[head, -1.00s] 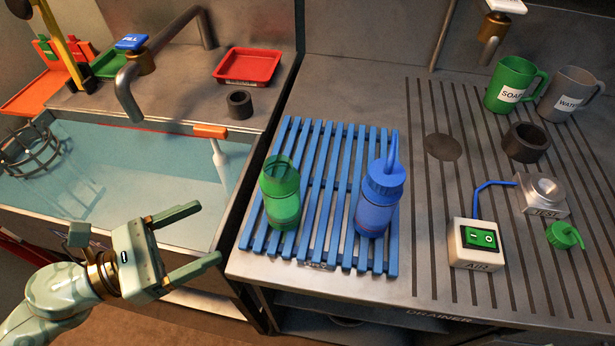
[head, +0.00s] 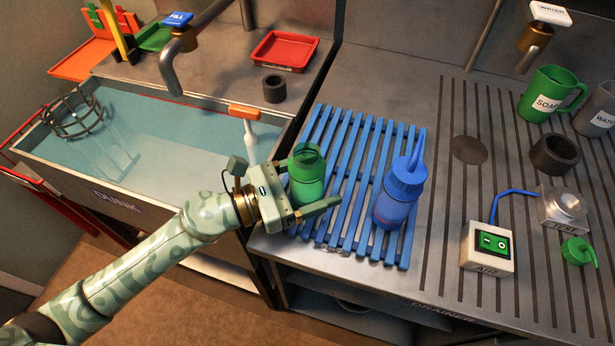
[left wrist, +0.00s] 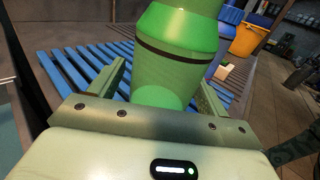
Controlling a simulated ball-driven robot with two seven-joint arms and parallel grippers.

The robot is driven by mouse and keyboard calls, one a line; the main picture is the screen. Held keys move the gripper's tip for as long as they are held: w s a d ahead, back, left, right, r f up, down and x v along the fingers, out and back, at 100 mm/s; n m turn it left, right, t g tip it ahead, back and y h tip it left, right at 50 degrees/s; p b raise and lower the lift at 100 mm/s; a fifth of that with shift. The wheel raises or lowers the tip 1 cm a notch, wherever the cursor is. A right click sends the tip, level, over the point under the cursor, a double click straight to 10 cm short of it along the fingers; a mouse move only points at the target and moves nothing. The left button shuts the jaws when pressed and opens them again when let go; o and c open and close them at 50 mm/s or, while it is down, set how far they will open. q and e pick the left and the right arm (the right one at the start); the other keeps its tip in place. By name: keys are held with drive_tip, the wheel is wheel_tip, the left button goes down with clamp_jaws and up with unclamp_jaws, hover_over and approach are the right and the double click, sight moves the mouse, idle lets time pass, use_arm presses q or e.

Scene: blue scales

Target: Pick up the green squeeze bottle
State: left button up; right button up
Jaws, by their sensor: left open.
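The green squeeze bottle (head: 307,178) stands upright and uncapped on the left side of the blue slatted rack (head: 349,158). My left gripper (head: 312,187) is open at the bottle's lower part. In the left wrist view the bottle (left wrist: 178,60) stands between the two spread fingers, with a gap visible on the left side. Part of the bottle's base is hidden by the gripper in the head view. A green nozzle cap (head: 578,251) lies at the far right of the counter. My right gripper is not in view.
A blue squeeze bottle (head: 400,192) stands close by on the rack's right side. The water-filled sink (head: 150,135) lies to the left, with a white, orange-ended tool (head: 248,124) at its edge. An AIR switch box (head: 487,248) and mugs (head: 548,95) are farther right.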

use_arm(q)
drive_tip(key=shift+w+d, duration=0.1)
drive_tip(key=shift+d, duration=0.25)
drive_tip(key=c, duration=1.1)
drive_tip(key=shift+c, duration=0.2)
drive_tip(key=shift+r, duration=0.15)
